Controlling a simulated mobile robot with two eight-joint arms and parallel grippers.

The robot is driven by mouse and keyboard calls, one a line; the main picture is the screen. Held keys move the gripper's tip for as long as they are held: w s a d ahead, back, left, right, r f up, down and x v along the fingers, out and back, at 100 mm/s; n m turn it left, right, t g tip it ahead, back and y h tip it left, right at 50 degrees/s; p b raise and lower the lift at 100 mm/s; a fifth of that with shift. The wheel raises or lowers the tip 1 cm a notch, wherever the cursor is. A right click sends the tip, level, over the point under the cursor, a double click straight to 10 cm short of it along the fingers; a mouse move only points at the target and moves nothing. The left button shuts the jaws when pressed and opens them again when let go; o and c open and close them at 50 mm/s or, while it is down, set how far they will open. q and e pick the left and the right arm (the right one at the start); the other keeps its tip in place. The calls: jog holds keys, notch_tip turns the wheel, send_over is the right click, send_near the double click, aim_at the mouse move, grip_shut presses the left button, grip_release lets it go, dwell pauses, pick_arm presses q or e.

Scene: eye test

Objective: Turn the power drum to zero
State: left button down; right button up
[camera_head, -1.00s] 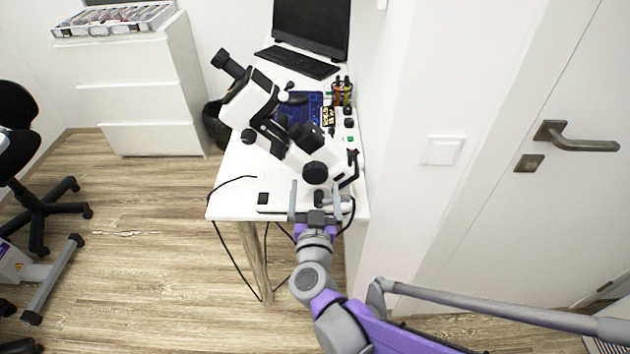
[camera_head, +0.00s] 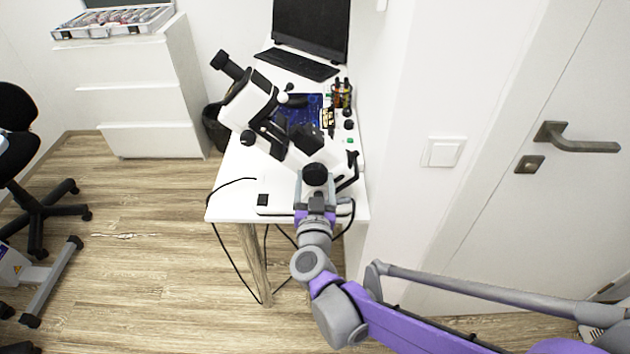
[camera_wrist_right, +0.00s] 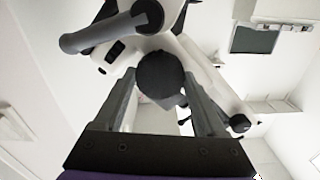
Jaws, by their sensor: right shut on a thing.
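In the right wrist view the knob (camera_wrist_right: 162,76) sits between the two grey fingers. I cannot read any marks on the knob. My left gripper is not in view.
A wall with a light switch (camera_head: 443,152) is close on the right. Loose cables hang at the desk's front.

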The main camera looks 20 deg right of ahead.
jog(key=shift+c, duration=0.8)
jog(key=shift+m, duration=0.3)
jog(key=m, duration=0.3)
jog(key=m+p, duration=0.1)
jog(key=m, duration=0.8)
jog(key=shift+m+p, duration=0.5)
jog(key=shift+m, duration=1.4)
